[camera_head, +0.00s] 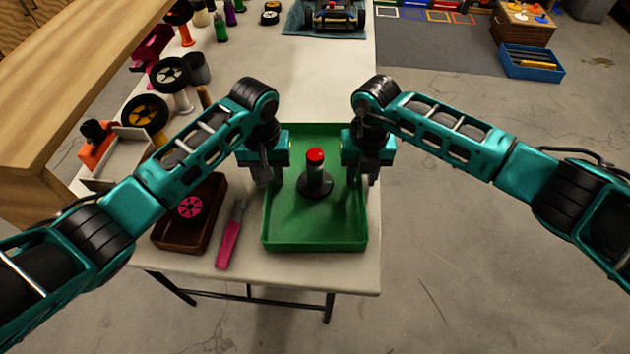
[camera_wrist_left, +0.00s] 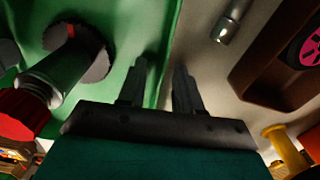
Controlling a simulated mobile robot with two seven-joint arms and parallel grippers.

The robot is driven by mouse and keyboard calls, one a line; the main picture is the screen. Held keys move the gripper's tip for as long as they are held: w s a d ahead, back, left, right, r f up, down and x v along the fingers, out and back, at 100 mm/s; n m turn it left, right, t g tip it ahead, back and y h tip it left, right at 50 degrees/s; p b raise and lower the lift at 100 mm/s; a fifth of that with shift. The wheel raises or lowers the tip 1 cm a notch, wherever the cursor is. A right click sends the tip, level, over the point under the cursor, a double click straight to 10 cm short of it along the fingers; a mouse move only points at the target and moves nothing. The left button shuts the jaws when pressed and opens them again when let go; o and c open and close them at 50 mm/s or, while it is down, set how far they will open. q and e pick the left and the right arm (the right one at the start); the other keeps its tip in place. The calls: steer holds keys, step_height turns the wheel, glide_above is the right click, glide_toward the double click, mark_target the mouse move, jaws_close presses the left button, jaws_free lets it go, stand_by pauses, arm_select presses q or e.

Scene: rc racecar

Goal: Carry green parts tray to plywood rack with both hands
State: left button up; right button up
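The green parts tray (camera_head: 315,232) lies on the light table near its front edge. A dark bottle-like part with a red cap (camera_head: 316,172) stands on a round black base inside it. My left gripper (camera_head: 267,178) is at the tray's left wall; in the left wrist view its two fingers (camera_wrist_left: 158,90) are apart, with the wall's edge between them. Whether they touch the wall is unclear. My right gripper (camera_head: 372,175) points down at the tray's right wall; its finger gap is too small to judge.
A brown tray with a pink wheel (camera_head: 190,207) and a pink-handled tool (camera_head: 229,240) lie left of the green tray. Wheels and bottles crowd the table's left side. A wooden surface (camera_head: 90,75) stands at left. A car on a blue mat (camera_head: 330,18) is at the back.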

arm_select(q)
steer(key=shift+f, duration=0.2)
arm_select(e)
steer(key=shift+f, duration=0.15)
arm_select(q)
jaws_close()
arm_select(e)
jaws_close()
